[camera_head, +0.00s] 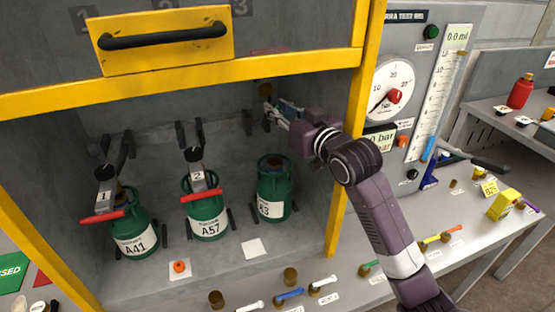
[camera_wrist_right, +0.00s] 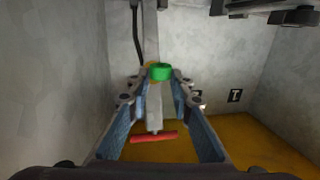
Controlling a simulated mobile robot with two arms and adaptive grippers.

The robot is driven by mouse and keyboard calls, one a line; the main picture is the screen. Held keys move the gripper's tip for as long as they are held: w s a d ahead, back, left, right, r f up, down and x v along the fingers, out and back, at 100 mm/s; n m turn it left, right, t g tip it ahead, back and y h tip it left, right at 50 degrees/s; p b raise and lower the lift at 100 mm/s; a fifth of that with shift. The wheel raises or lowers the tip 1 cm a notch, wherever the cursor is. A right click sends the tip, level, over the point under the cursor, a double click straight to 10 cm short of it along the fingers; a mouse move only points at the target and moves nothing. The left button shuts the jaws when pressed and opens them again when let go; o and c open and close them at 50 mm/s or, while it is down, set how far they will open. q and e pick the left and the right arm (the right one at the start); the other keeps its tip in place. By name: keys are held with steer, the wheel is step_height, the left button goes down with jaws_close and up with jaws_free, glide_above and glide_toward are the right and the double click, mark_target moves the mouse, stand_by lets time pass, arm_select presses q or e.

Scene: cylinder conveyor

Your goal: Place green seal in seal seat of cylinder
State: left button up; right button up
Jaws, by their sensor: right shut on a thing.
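In the head view my right gripper (camera_head: 274,113) reaches into the enclosure, above and behind the green cylinder A3 (camera_head: 275,200). In the right wrist view a small green seal (camera_wrist_right: 160,71) sits at the fingertips of my right gripper (camera_wrist_right: 159,76), which is shut on it. A yellowish fitting (camera_wrist_right: 150,66) shows just behind the seal; I cannot tell whether they touch. In the head view the seal is too small to make out, and a brass-coloured piece (camera_head: 265,88) shows near the fingertips. Cylinder A3 stands upright with no clamp over its top. My left gripper is not in view.
Cylinders A41 (camera_head: 136,236) and A57 (camera_head: 206,215) stand left under clamps with red handles. An orange ring (camera_head: 179,267) lies on a white card; another card (camera_head: 252,248) is bare. The yellow frame (camera_head: 350,140) borders my arm. A grey bar with red handle (camera_wrist_right: 153,137) shows in the wrist view.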

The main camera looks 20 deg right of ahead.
step_height(320, 180, down, 15)
steer(key=shift+p, duration=0.6)
steer(key=shift+f, duration=0.2)
steer(key=shift+f, duration=0.15)
steer(key=o, duration=0.7)
steer(key=shift+o, duration=0.2)
